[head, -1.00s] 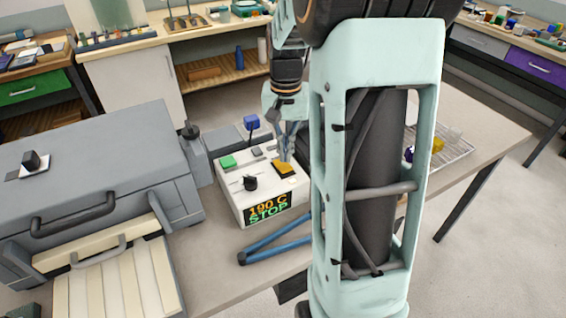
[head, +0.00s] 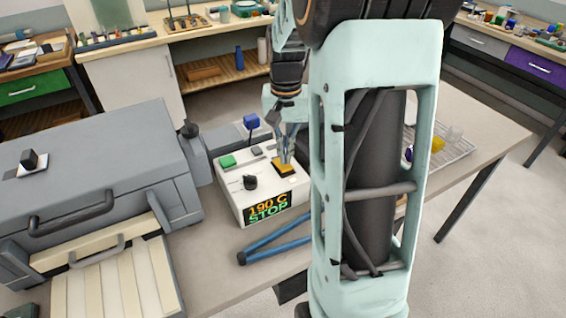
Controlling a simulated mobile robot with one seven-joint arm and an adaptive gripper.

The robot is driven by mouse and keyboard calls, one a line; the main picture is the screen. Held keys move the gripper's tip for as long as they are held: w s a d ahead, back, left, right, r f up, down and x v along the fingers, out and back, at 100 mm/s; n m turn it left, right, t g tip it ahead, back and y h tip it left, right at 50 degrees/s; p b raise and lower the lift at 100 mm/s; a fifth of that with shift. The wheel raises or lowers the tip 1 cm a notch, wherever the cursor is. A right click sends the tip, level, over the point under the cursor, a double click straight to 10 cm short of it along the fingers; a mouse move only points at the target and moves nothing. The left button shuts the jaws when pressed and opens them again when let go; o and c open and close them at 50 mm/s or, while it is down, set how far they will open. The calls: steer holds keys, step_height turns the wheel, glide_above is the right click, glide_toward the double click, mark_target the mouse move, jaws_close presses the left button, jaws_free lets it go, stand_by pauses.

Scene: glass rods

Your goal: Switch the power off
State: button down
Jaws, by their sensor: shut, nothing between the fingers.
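The white control box (head: 262,191) stands on the table beside the grey furnace. Its front display (head: 268,207) reads 190 C and STOP. On its top are an orange-yellow switch (head: 286,169) on a dark base, a green button (head: 228,161), a black knob (head: 250,182), a grey button (head: 257,151) and a blue knob (head: 251,121). My gripper (head: 284,160) is shut and empty, pointing down with its fingertips at the orange-yellow switch. They partly cover it, and I cannot tell whether they touch it.
The grey furnace (head: 95,165) fills the left, with a black piece (head: 31,159) on its lid. A blue tong-like tool (head: 275,245) lies in front of the box. A wire rack (head: 456,150) with small items is at the right. My arm hides the table's middle.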

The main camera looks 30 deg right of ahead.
mark_target(285, 166)
steer(key=shift+f+b, duration=0.7)
steer(key=shift+f, duration=0.4)
stand_by(0.3)
steer(key=shift+r+p, duration=2.85)
steer(key=shift+r, duration=0.7)
